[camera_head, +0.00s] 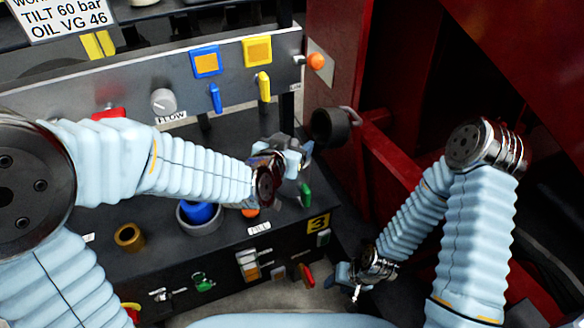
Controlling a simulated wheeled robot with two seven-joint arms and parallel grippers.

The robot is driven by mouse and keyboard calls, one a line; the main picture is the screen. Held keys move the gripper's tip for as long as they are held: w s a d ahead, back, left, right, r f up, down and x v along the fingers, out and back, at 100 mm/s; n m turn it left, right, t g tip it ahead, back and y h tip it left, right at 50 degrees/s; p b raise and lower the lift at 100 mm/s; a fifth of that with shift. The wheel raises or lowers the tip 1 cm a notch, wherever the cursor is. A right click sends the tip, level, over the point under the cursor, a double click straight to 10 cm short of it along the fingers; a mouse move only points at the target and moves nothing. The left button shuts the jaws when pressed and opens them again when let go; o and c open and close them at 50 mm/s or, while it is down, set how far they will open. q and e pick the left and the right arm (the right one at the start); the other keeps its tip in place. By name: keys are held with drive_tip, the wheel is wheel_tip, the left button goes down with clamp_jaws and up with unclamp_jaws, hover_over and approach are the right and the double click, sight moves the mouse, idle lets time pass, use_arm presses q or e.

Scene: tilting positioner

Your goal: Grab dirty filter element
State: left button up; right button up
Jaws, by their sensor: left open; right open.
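A blue round part (198,211) sits in a grey cup (186,226) on the dark bench, partly behind my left arm. A short brass-brown hollow cylinder (130,237) stands on the bench to its left. I cannot tell which of these, if either, is the dirty filter element. My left gripper (300,151) is open and holds nothing visible; it is over the bench's right end, to the right of and apart from both parts. My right gripper (346,283) is open, low by the bench's right front corner, with nothing visible in it.
A grey panel (135,85) with a FLOW knob (163,101) and blue and yellow switches runs behind the bench. A dark round cup (329,126) sticks out by the red frame (340,40). Small coloured levers line the bench front.

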use_arm(q)
clamp_jaws()
drive_tip(key=shift+r, duration=0.1)
drive_tip(key=shift+r, duration=0.1)
idle(0.4)
